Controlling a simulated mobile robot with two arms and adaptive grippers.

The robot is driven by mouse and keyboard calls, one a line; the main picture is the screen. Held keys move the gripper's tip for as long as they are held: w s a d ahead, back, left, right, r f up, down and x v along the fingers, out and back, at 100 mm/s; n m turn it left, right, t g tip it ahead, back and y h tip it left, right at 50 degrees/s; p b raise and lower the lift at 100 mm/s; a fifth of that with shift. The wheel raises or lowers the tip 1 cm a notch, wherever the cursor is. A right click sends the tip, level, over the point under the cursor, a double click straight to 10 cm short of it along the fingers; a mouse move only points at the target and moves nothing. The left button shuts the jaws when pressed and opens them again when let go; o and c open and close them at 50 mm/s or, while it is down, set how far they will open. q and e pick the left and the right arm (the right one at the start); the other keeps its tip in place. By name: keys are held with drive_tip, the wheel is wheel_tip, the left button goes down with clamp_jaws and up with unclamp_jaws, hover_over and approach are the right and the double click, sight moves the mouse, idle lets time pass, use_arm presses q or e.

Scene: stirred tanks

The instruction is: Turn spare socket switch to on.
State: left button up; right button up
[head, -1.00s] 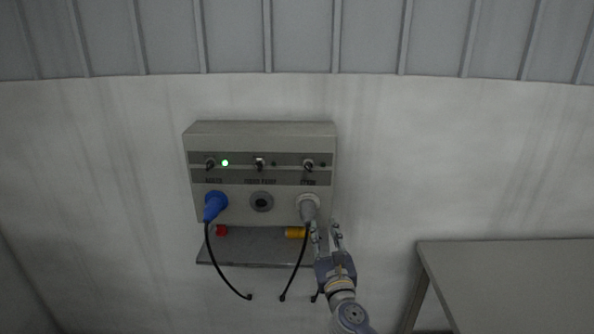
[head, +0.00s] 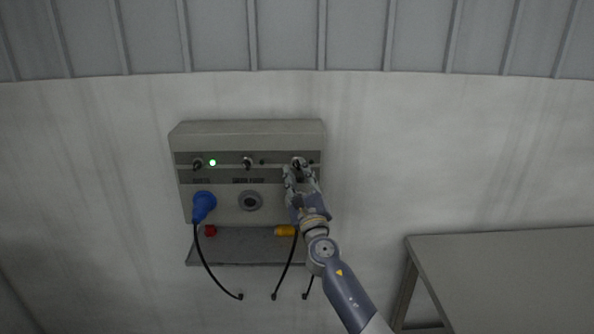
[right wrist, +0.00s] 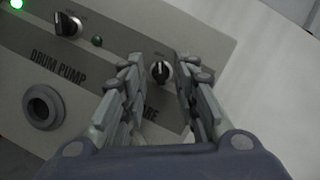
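A grey control box (head: 220,220) is on the wall, with a row of three rotary switches. The spare socket switch (right wrist: 160,72), a dark knob with a light pointer, is the right one; most of its label is hidden by my fingers. My right gripper (head: 298,172) is in front of it. In the right wrist view the fingers of the right gripper (right wrist: 161,76) are open on either side of the knob, with a gap on both sides. The gripper hides the spare socket and its plug in the head view. My left gripper is not in view.
The left switch (head: 197,163) has a lit green lamp (head: 212,162). The drum pump switch (head: 247,162) has an unlit lamp (right wrist: 97,41). A blue plug (head: 203,206) and an empty socket (head: 250,201) sit below. A shelf (head: 230,250) holds red and yellow items. A table (head: 500,270) stands right.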

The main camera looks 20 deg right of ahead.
drive_tip(key=shift+x, duration=1.05)
clamp_jaws()
